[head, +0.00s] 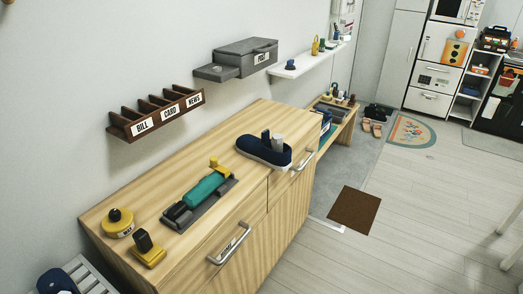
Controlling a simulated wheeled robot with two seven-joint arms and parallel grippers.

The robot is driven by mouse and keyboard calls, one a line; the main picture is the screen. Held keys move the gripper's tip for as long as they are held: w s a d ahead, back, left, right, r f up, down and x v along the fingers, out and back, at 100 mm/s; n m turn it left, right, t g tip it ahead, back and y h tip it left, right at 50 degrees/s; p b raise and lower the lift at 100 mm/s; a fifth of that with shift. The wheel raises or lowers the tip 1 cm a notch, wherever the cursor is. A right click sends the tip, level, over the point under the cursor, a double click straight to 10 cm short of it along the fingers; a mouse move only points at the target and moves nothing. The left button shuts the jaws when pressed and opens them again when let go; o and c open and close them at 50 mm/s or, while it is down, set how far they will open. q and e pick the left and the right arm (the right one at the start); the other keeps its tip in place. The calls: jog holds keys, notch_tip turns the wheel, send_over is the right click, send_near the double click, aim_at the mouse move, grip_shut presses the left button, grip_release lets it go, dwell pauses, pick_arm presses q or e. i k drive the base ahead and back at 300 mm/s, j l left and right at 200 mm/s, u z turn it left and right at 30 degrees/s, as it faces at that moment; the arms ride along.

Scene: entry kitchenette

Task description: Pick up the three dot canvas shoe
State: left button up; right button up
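No shoe with three dots can be made out. A dark pair of footwear (378,111) sits on the grey floor at the far end of the low bench, and an orange-tan pair (372,127) sits just in front of it. Both are too small to show dots. A navy, shoe-like oval object with a pale lower edge (258,153) lies on the wooden cabinet top (150,195). A dark blue piece and a pale upright piece stand in or behind it; I cannot tell which. Neither of my grippers is in view.
The cabinet top also holds a grey tray with a teal roll (206,188), a yellow round tin (118,222) and a yellow-based stamp (146,249). A labelled wall rack (155,115) and shelf box (245,57) overhang it. Floor right of the brown mat (354,209) is clear.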

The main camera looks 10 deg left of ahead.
aim_at(255, 148)
jog(key=i+l+u, duration=0.1)
jog(key=i+l, duration=0.15)
jog(key=i+l+u, duration=0.1)
jog(key=i+l, duration=0.15)
jog(key=i+l+u, duration=0.1)
jog(key=l, duration=0.3)
jog(key=i+l+u, duration=0.1)
jog(key=i+l, duration=0.25)
jog(key=i+l+u, duration=0.1)
jog(key=l, duration=0.3)
jog(key=i+l+u, duration=0.15)
jog(key=i+l, duration=0.15)
jog(key=i+l+u, duration=0.1)
jog(key=l, duration=0.35)
jog(key=i, duration=0.05)
